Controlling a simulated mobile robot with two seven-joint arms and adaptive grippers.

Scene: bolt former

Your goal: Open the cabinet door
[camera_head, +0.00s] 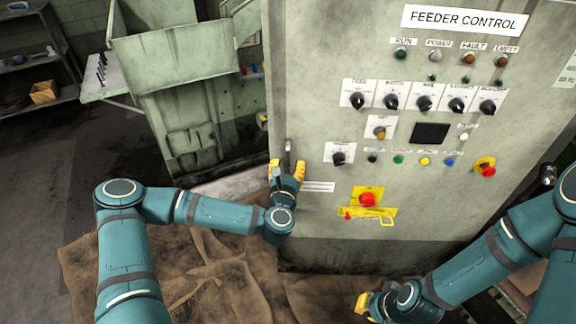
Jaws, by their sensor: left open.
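The cabinet is a tall grey-green box labelled FEEDER CONTROL, and its door (330,75) fills the right half of the head view. The door looks closed. A small upright grey handle (289,146) sits near the door's left edge. My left gripper (286,168) is at the handle, just below its top, with yellow fingers partly hidden by my own wrist. It is open, and I cannot tell whether it touches the handle. My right gripper (364,303) is low at the bottom, in front of the cabinet's base, with only its yellow part showing; its fingers are not clear.
The door carries several knobs, buttons and a red emergency stop (367,199) with a yellow guard. A green machine (185,100) stands left of the cabinet. Brown cloth (210,265) covers the floor in front. A shelf (30,60) stands far left, with open dark floor before it.

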